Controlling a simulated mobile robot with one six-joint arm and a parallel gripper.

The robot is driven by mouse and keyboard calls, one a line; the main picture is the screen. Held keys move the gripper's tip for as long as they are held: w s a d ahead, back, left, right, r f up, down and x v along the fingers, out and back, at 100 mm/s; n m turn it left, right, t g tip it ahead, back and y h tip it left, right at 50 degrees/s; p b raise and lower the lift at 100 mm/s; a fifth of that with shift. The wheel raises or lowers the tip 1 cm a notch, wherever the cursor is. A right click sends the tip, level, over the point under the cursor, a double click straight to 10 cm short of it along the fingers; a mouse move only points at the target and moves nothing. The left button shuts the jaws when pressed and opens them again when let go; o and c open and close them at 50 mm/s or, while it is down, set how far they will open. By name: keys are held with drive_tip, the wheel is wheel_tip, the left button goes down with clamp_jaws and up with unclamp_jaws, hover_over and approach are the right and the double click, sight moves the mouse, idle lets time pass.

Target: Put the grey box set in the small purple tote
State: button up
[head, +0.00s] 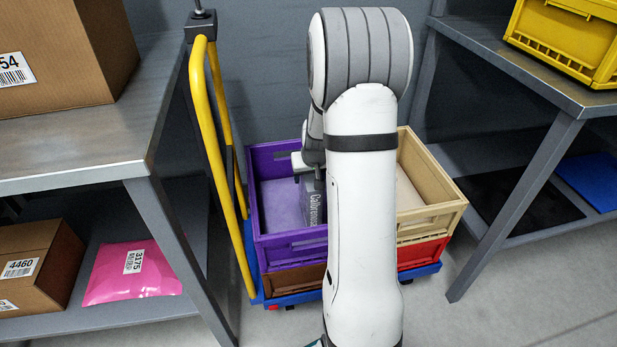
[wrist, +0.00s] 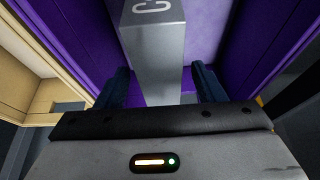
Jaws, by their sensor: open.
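The small purple tote (head: 290,245) stands on a blue cart, on top of a brown tote. The grey box set (head: 312,205), with "Calbronica"-like lettering on its side, is upright in the tote's right part, partly hidden by my arm. In the wrist view the grey box set (wrist: 152,55) stands between the two dark fingers of my gripper (wrist: 160,85). The fingers are open, with a gap on each side of it. The purple tote's walls (wrist: 250,50) rise around it. Whether the box rests on the tote floor is hard to tell.
A beige tote (head: 430,212) on a red tote (head: 422,252) stands right beside the purple one. The cart's yellow handle (head: 218,150) rises at left. Metal shelving (head: 150,150) stands left, and another table (head: 530,190) right.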

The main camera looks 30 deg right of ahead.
drive_tip(key=p+v, duration=0.2)
drive_tip(key=v, duration=0.5)
drive_tip(key=shift+s+r, duration=0.15)
drive_tip(key=shift+r, duration=0.15)
drive_tip(key=s+a+r+n+g, duration=0.1)
drive_tip(key=s+a+r, duration=0.1)
drive_tip(key=s+a, duration=0.4)
drive_tip(key=s+a+r+n+g, duration=0.1)
drive_tip(key=s+a+r, duration=0.2)
drive_tip(key=s+a, duration=0.3)
drive_tip(key=s+a+r+n+g+y, duration=0.1)
drive_tip(key=s+a+r, duration=0.2)
drive_tip(key=s+a, duration=0.3)
drive_tip(key=s, duration=0.4)
drive_tip(key=shift+a, duration=0.35)
drive_tip(key=shift+r, duration=0.2)
